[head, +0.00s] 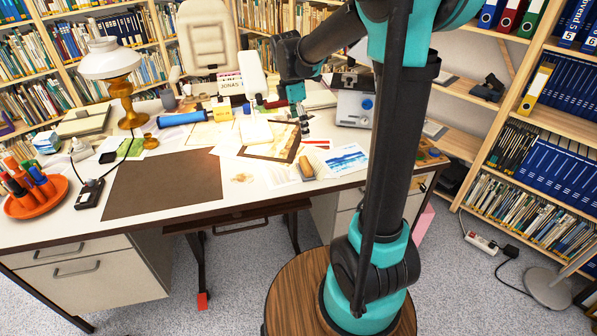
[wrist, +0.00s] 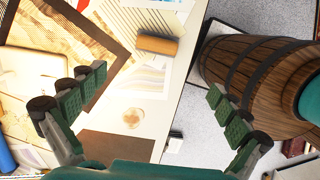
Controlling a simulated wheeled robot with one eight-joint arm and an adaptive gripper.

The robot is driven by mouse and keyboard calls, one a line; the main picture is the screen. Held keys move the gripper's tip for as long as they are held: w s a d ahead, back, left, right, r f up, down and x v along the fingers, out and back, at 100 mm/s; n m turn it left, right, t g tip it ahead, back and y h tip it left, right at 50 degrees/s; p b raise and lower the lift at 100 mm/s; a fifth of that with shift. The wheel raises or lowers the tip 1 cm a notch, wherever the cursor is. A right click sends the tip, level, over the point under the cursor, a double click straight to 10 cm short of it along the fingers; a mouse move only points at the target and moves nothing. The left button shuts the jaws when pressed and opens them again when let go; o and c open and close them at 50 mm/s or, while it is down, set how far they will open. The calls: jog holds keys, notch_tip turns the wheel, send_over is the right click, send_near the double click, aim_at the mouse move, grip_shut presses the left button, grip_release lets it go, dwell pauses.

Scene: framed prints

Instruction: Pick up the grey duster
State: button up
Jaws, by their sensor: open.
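A small orange-brown block (head: 306,168) lies on the white desk near its front edge, right of centre. It also shows in the wrist view (wrist: 157,44), lying on a striped sheet. It may be the duster, with a brown back; I cannot make out its grey part. My gripper (head: 304,128) is above the desk, behind the block in the head view. In the wrist view my gripper (wrist: 158,84) has its two fingers wide apart with nothing between them. The block is beyond the fingertips, towards the top of that picture.
A brown-framed print (head: 270,150) lies behind the block, and a blue seascape print (head: 345,160) to its right. A brown mat (head: 165,184), a lamp (head: 122,85), a blue roll (head: 182,118) and an orange pen tray (head: 37,203) are farther left. A grey device (head: 354,105) stands behind.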

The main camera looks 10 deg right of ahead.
send_over(306, 162)
jog(key=f, duration=1.1)
jog(key=shift+s+a+f, duration=0.25)
jog(key=shift+s+a, duration=0.15)
jog(key=shift+w+d+f, duration=0.15)
jog(key=shift+d+f, duration=0.05)
jog(key=shift+f, duration=1.1)
jog(key=shift+w+d+f, duration=0.15)
jog(key=shift+f, duration=1.15)
jog(key=c, duration=1.2)
notch_tip(306, 162, up, 20)
